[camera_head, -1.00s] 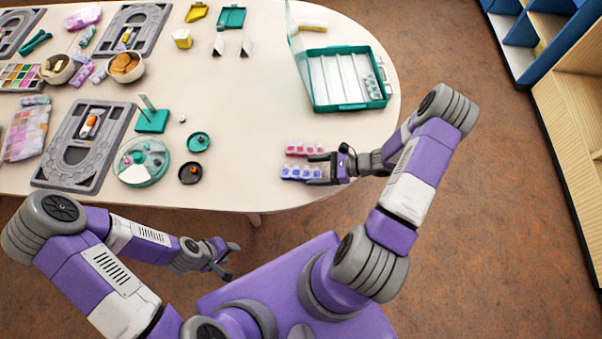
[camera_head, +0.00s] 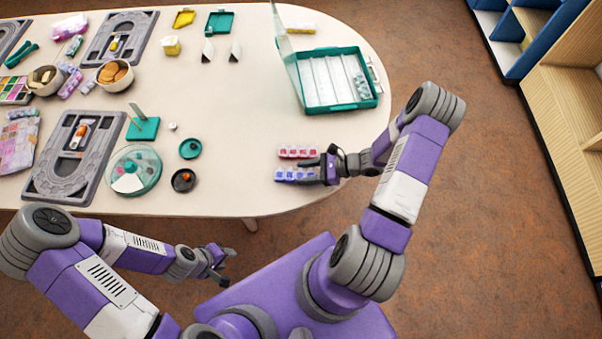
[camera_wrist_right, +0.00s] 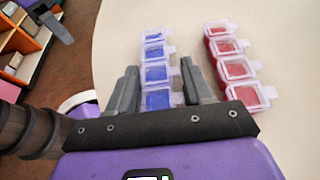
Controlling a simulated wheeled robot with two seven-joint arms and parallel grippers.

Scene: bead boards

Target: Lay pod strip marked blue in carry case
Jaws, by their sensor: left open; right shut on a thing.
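The blue pod strip (camera_head: 293,175) lies at the near right edge of the table, its lids and blue contents showing. My right gripper (camera_head: 322,170) is shut on its right end; in the right wrist view the fingers (camera_wrist_right: 157,88) stand either side of the blue strip (camera_wrist_right: 156,72). The strip seems to be at table height; whether it touches the table I cannot tell. The teal carry case (camera_head: 315,108) stands open at the back right, with long white compartments and a strip in its right one. My left gripper (camera_head: 222,264) is open and empty, off the table's front edge.
A red pod strip (camera_head: 298,152), also in the right wrist view (camera_wrist_right: 236,68), lies just behind the blue one. The case's clear lid (camera_head: 286,48) stands up on its left. A round teal tray (camera_head: 134,170) and grey bead boards (camera_head: 74,190) lie left. The table middle is clear.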

